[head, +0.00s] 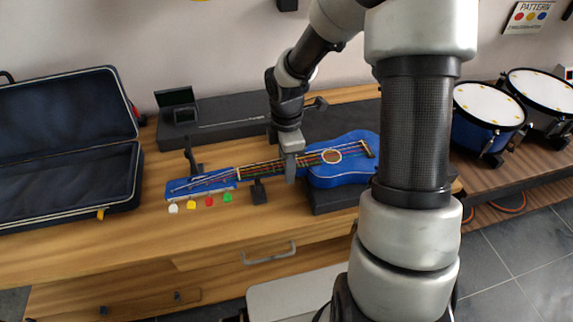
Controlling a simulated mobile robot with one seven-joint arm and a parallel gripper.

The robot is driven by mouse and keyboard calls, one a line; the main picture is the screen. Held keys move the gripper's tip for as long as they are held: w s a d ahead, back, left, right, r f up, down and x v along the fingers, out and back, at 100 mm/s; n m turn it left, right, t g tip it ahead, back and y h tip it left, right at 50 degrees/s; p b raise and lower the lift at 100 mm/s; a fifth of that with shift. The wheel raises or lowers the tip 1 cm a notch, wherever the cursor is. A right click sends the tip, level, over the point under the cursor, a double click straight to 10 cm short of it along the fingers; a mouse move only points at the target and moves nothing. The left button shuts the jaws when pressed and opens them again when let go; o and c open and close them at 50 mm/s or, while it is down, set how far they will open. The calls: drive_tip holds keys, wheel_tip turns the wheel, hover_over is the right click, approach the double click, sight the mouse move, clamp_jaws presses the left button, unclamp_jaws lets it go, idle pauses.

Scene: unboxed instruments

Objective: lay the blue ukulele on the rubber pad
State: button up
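The blue ukulele (330,175) lies strings up on the wooden workbench, its body to the right and its blue headstock (203,183) to the left. My gripper (290,168) points down at the neck, close to the body. One finger shows in front of the neck; the other is hidden, so its opening cannot be judged. A flat dark surface (340,119) behind the ukulele may be the rubber pad; my arm partly covers it.
An open dark case (70,190) stands at the left. A long black box (222,122) with a small screen lies behind the ukulele. White, yellow, red and green pieces (209,202) lie in front of the headstock. Drums (487,112) stand at the right. Bare wood runs along the front.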

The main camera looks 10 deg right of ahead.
drive_tip(key=shift+o, duration=1.4)
wheel_tip(320, 180, up, 17)
drive_tip(key=p, duration=0.3)
drive_tip(key=shift+r+p, duration=0.2)
drive_tip(key=shift+p, duration=0.1)
